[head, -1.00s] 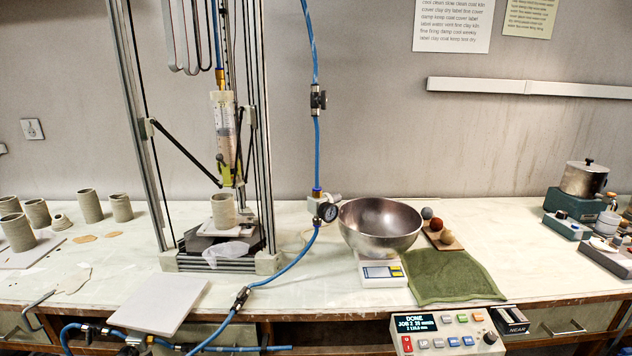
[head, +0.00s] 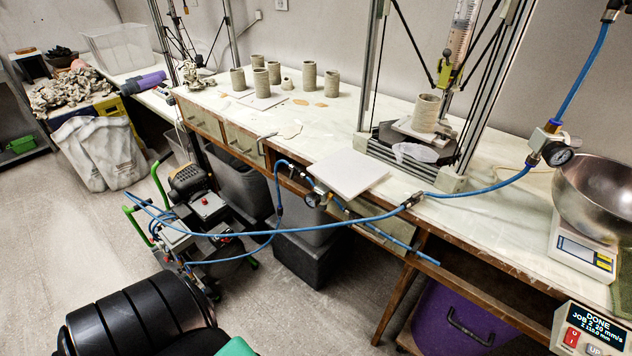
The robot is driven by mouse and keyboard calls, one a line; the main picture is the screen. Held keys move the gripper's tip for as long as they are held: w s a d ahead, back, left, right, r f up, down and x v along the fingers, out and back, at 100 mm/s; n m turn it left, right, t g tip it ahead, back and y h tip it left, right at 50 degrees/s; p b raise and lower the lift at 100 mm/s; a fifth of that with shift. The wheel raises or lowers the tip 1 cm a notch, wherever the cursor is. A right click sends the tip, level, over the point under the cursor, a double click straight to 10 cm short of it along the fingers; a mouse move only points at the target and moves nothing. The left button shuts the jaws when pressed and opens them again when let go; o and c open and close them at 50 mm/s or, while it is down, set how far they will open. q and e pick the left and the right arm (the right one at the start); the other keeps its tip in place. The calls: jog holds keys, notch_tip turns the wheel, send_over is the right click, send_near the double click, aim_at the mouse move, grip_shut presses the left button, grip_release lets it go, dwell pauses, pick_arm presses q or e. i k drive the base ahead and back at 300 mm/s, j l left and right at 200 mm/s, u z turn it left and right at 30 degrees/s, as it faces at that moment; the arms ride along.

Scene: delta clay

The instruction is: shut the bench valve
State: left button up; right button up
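A small black inline valve (head: 412,200) sits on the blue air hose (head: 480,190) at the bench's front edge, right of a white square slab. Its handle is too small to read as open or shut. More black fittings with a round gauge (head: 313,199) hang at the bench's front edge left of it. I cannot tell for certain which fitting is the bench valve. A regulator with a dial gauge (head: 557,154) stands on the hose beside the steel bowl.
A compressor (head: 190,215) stands on the floor, its hoses crossing the space before the bench. The white slab (head: 348,173) lies at the bench edge. A printer frame (head: 370,75), clay cylinders (head: 309,77), scale with bowl (head: 598,200) and control box (head: 590,330) are around. Dark bins (head: 305,255) stand below.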

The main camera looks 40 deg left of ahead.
aim_at(416, 196)
jog(key=j+z, duration=0.25)
jog(key=z, duration=0.15)
jog(key=k+j+z, duration=0.15)
jog(key=z, duration=0.25)
jog(key=k+j+z, duration=0.15)
jog(key=z, duration=0.25)
jog(key=j, duration=0.1)
